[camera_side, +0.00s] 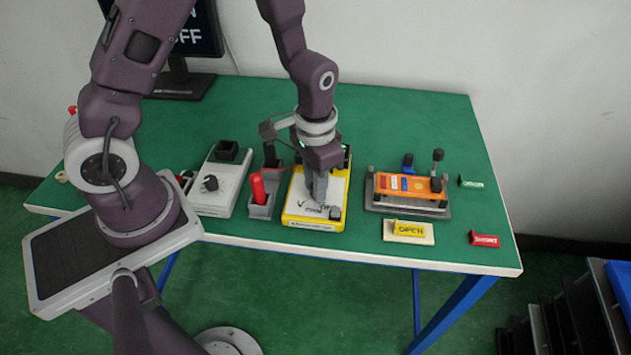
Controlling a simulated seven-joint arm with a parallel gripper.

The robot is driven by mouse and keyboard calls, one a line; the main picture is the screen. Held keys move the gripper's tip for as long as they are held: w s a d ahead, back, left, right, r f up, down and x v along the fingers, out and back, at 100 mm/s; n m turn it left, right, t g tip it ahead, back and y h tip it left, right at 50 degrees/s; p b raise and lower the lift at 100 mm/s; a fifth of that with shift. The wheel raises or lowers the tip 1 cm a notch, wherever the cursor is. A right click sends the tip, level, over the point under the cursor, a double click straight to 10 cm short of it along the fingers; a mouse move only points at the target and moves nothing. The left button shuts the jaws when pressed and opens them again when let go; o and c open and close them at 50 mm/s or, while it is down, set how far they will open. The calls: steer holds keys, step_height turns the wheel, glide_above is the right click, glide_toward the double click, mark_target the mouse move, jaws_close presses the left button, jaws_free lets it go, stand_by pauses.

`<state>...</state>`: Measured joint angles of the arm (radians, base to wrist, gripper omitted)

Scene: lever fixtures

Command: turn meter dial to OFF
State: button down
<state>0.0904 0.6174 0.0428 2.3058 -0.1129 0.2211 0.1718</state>
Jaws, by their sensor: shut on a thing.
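The meter (297,208) is a yellow-edged box with a white face, lying on the green table. The face carries dark markings, too small to read surely. My gripper (319,197) points down over the middle of the face, with its fingers at the face. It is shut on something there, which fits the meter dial. The fingers hide the dial, so its pointer and setting cannot be told.
Left of the meter stand a grey holder with a red-handled probe (257,187) and a white box with a black knob (210,183). On the right are an orange board on a grey fixture (408,187), an OPEN sign (409,231) and a red SHORT tag (485,239).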

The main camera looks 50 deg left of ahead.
steer(key=shift+n, duration=0.6)
steer(key=c, duration=1.2)
jaws_free()
steer(key=shift+c, duration=0.2)
step_height(320, 180, up, 7)
steer(key=shift+r, duration=0.2)
steer(key=s+a+r+t, duration=0.1)
steer(key=s+r+t, duration=0.4)
steer(key=s+r, duration=1)
step_height(320, 180, up, 2)
steer(key=shift+a+r+t, duration=0.2)
steer(key=shift+a+t, duration=0.1)
steer(key=shift+a, duration=0.05)
